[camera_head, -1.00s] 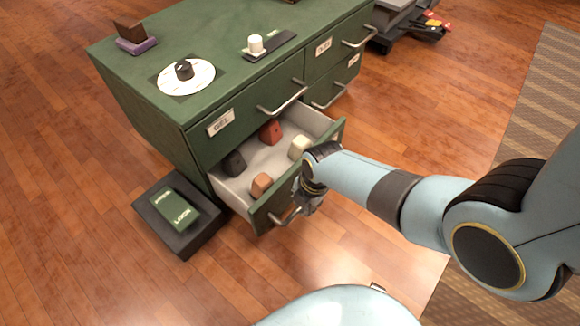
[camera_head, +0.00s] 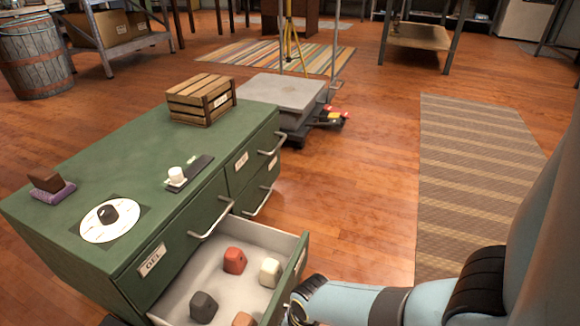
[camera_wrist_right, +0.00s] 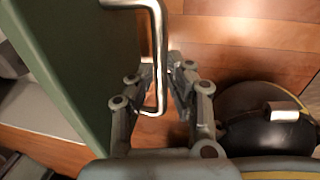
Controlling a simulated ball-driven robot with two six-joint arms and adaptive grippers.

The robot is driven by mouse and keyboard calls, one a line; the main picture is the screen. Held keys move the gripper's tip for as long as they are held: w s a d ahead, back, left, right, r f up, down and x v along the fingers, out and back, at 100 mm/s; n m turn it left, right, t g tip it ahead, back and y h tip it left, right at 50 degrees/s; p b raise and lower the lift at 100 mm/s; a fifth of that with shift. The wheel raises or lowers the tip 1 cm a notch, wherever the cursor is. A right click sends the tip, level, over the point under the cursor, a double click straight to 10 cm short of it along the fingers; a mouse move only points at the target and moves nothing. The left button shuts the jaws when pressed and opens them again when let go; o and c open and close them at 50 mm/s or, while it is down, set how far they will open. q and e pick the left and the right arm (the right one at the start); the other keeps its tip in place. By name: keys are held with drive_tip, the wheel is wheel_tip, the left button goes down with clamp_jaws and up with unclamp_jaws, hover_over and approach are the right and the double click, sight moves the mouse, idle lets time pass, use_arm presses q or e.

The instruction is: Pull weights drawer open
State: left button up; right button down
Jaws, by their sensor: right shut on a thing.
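The lower left drawer (camera_head: 275,241) of the green cabinet (camera_head: 130,155) stands open. Several small blocks lie in it: a red one (camera_head: 235,260), a cream one (camera_head: 270,272), a dark grey one (camera_head: 203,306) and a brown-orange one (camera_head: 243,320). My right gripper (camera_wrist_right: 160,72) is shut on the metal bar handle (camera_wrist_right: 155,25) of the green drawer front (camera_wrist_right: 75,60). In the head view this gripper (camera_head: 298,312) is partly cut off at the bottom edge, and the handle there is hidden.
On the cabinet top are a wooden crate (camera_head: 200,98), a white dial disc (camera_head: 108,220), a white knob on a dark plate (camera_head: 177,175) and a brown block on a purple base (camera_head: 50,185). A low scale (camera_head: 275,92) stands behind. The floor right of the cabinet is clear.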

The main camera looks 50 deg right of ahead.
drive_tip(key=c, duration=1.3)
unclamp_jaws()
drive_tip(key=r, duration=0.4)
drive_tip(key=s+r, duration=0.1)
drive_tip(key=r, duration=0.3)
drive_tip(key=s+r, duration=0.1)
drive_tip(key=r, duration=0.2)
drive_tip(key=shift+d+r, duration=0.4)
